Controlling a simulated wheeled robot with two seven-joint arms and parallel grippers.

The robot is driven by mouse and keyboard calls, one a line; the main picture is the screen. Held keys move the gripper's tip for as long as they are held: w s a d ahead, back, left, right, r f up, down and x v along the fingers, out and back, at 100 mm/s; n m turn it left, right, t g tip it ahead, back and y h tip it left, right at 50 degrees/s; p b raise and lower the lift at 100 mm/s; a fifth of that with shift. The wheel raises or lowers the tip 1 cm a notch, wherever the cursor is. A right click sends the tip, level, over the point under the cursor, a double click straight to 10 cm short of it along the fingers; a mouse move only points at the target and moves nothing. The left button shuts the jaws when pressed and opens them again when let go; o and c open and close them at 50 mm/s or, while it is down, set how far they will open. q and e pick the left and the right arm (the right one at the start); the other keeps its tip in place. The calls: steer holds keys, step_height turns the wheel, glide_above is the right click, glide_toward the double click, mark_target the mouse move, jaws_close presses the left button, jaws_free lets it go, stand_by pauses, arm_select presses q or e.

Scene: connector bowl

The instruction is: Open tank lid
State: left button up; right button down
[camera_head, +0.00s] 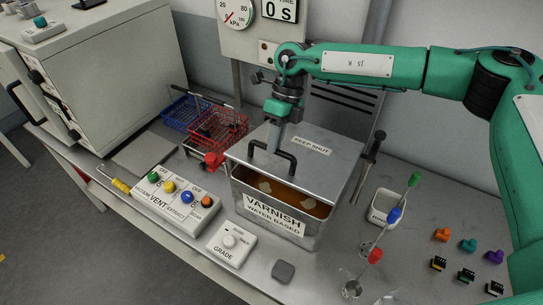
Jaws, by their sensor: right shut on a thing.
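The tank (318,240) is a metal box labelled "VARNISH WATER BASED" on its front. Its grey lid (322,168), marked "KEEP SHUT", is tilted, with the front edge raised above the tank's front rim. Brown varnish (283,191) with pale patches shows through the gap. A black handle (290,162) stands near the lid's front left edge. My left gripper is not in view.
A vent switch box (165,205) and a grade dial (231,242) stand in front of the tank. Blue (183,113) and red (222,128) baskets are behind left. Right are a rinse container (384,206), coloured-top sticks and small connectors (468,245). A large cabinet (110,65) stands left.

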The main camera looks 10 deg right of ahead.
steer(key=w+d+r+g+y+b, duration=0.1)
steer(key=w+d+r, duration=0.3)
steer(key=r, duration=0.4)
steer(key=shift+w+r, duration=0.2)
steer(key=shift+w, duration=0.5)
steer(key=shift+d, duration=0.1)
